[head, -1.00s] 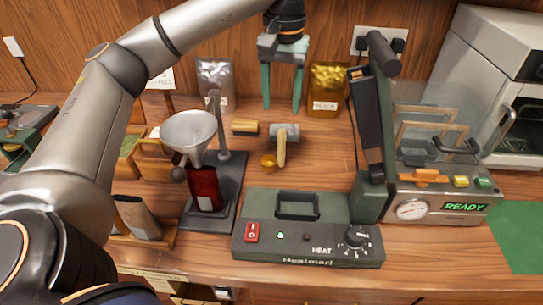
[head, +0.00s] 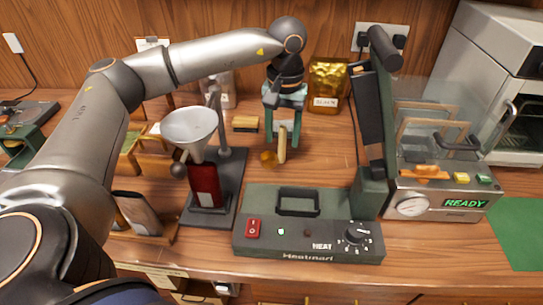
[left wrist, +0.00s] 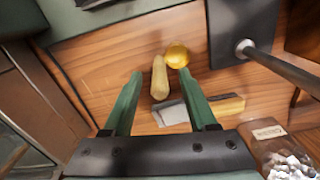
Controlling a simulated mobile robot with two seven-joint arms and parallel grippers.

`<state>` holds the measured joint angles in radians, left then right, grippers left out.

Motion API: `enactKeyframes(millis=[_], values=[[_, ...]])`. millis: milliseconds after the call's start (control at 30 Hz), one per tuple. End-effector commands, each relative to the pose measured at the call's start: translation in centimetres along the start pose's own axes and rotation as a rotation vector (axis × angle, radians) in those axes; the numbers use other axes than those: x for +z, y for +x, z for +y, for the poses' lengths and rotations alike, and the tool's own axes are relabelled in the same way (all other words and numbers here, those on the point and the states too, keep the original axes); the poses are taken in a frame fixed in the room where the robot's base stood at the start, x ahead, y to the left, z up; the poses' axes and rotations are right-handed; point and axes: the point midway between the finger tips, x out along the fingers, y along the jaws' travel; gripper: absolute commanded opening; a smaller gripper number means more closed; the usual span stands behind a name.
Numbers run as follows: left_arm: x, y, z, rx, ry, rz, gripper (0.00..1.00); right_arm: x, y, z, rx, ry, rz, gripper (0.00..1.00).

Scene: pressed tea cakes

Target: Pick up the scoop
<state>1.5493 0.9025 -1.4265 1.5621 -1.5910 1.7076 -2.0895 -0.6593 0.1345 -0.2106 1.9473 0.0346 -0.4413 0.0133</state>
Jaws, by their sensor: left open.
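My left gripper (head: 284,124) points down over the scoop, open and empty. I cannot tell how high the tips are. My right gripper is not in view.
A small brass round object (head: 268,158) lies close to the handle. A funnel stand (head: 190,128) stands further left, the heat unit (head: 307,225) in front, the press (head: 378,110) right, and a gold bag (head: 328,84) behind.

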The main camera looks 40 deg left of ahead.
Motion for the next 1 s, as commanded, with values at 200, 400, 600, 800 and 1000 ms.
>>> enactKeyframes(millis=[200,400,600,800,1000], values=[[0.00,-0.03,-0.01,0.000,0.000,0.000,0.39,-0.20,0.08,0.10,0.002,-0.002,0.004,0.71],[-0.01,-0.05,0.00,0.000,0.000,0.000,0.16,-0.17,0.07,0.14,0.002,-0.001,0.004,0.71],[-0.01,-0.06,0.00,0.000,0.000,0.000,0.00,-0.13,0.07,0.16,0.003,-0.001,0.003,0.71],[-0.01,-0.06,0.00,0.000,0.000,0.000,0.00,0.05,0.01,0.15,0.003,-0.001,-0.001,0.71],[-0.01,-0.09,0.01,0.001,0.000,0.000,0.00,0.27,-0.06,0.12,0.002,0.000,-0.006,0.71]])
